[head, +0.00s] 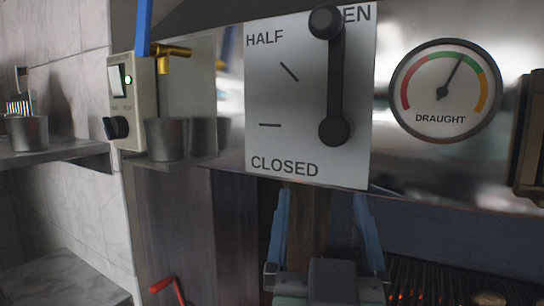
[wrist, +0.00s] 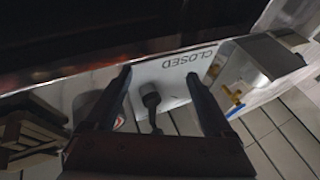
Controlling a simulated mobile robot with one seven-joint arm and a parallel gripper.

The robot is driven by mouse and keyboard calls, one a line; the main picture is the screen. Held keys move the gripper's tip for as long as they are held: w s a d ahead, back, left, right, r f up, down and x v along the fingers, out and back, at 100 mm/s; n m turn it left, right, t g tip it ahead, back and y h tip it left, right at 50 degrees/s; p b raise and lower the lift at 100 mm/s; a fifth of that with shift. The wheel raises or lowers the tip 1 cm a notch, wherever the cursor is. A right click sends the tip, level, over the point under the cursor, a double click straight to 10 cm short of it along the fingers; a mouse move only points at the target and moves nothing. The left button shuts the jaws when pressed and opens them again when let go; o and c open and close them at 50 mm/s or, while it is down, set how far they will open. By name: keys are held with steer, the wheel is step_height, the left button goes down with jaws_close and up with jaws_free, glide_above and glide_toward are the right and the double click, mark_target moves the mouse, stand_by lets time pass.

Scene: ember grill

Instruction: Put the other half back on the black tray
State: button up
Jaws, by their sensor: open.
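The upside-down lever plate (wrist: 185,75) and the lever's dark knob (wrist: 150,98) show between and behind the fingers. I cannot tell how far they are from the fingers.
The draught lever (head: 335,75) points up at the open end of its plate. A draught gauge (head: 445,90) is to its right. Metal cups (head: 166,140) stand left, by a switch box (head: 128,100). A red handle (head: 168,288) and glowing embers (head: 415,296) lie low.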

steer(key=s+a+r+n+t+y, duration=0.1)
steer(key=s+a+r+t, duration=0.1)
steer(key=r, duration=0.4)
steer(key=s+a+r+n+t+y, duration=0.1)
steer(key=s+a+r+t+y, duration=0.1)
steer(key=s+r, duration=0.4)
steer(key=shift+a+r+t, duration=0.3)
steer(key=shift+a+t, duration=0.2)
steer(key=shift+a, duration=0.4)
